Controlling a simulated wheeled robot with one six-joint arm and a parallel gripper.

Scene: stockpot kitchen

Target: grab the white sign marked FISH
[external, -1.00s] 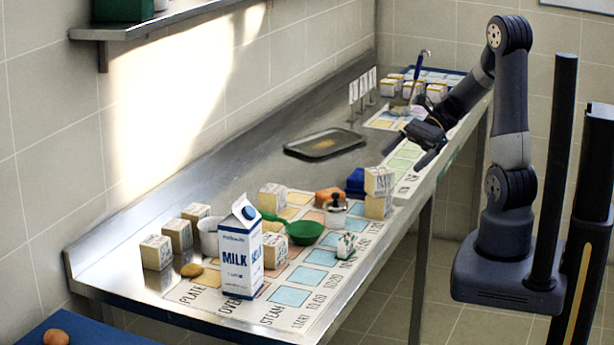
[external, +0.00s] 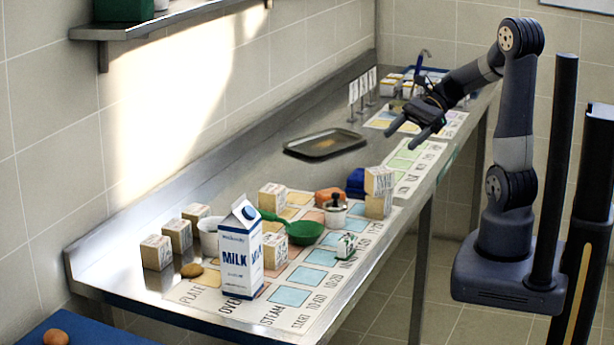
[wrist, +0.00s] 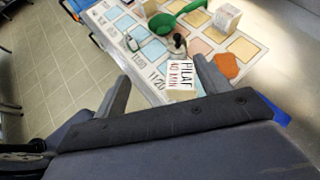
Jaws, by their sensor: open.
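Several small white signs on thin stands (external: 363,86) stand in a row near the wall at the back of the steel counter. Their lettering is too small to read, so I cannot tell which one says FISH. My gripper (external: 402,139) is open and empty, above the counter, in front of and to the right of the signs. In the wrist view my gripper (wrist: 161,72) shows both fingers spread apart, with no sign in that view.
A dark tray (external: 325,144) lies left of my gripper. A block lettered PILAF (wrist: 181,78) shows between the fingers, beyond them. Nearer are a milk carton (external: 240,250), a green pan (external: 304,232) and blocks on the printed mat. Boxes (external: 433,85) stand at the far end.

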